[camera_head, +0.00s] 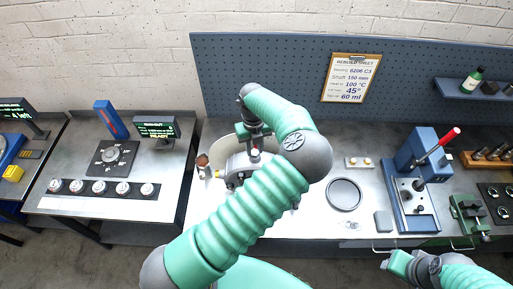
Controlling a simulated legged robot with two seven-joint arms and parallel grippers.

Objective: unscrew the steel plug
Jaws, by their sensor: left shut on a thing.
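My left arm comes in from the lower left and bends over the middle bench. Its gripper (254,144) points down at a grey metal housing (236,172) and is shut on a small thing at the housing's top. This looks like the steel plug (255,155), a small pale piece, but it is too small to be sure. My arm hides much of the housing's right side. My right gripper (392,264) is low at the right, in front of the bench edge and away from the housing. I cannot tell whether its jaws are open.
A round dark-rimmed tray (344,195) and a small plate (358,163) with brass-coloured pieces lie right of the housing. A blue press (411,190) with a red-tipped lever stands farther right. A small display (156,131) and a row of dials (103,188) are on the left bench.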

